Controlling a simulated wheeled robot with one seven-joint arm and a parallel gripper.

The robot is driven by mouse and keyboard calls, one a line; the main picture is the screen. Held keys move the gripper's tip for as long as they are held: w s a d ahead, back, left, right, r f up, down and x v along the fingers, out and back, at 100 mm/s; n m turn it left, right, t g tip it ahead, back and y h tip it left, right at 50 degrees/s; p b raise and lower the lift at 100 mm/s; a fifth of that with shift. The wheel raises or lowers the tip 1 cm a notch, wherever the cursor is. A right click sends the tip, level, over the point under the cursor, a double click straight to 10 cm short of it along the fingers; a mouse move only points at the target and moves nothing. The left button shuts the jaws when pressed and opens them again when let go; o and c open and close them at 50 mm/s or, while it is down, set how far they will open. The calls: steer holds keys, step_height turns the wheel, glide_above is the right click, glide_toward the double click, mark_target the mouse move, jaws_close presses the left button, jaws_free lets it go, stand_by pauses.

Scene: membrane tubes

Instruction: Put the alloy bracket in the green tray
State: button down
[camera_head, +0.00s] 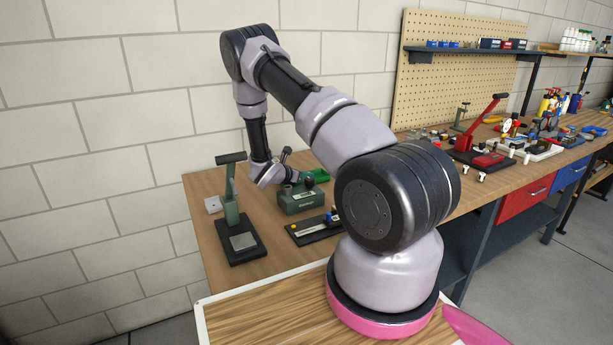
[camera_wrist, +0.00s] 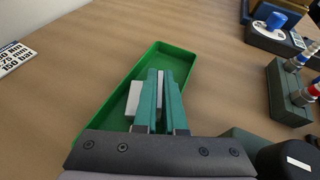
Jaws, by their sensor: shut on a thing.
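The green tray (camera_wrist: 120,95) lies on the wooden bench in the wrist view, long and shallow, below my gripper. My gripper (camera_wrist: 162,74) has two teal fingers over the tray. They are shut on the alloy bracket (camera_wrist: 133,98), a light grey piece that shows between the fingers and to the left of the left finger. I cannot tell whether the bracket touches the tray floor. In the head view a bit of the green tray (camera_head: 321,175) shows behind a green block, and my arm reaches down beside it. The bracket cannot be made out there.
A green block with fittings (camera_wrist: 286,95) stands right of the tray, with a blue-capped device (camera_wrist: 270,32) behind it. A printed white card (camera_wrist: 14,57) lies at the far left. A hand press (camera_head: 237,215) stands left on the bench. Bare wood lies left of the tray.

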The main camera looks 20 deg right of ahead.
steer(key=c, duration=1)
jaws_free()
steer(key=shift+f, duration=0.1)
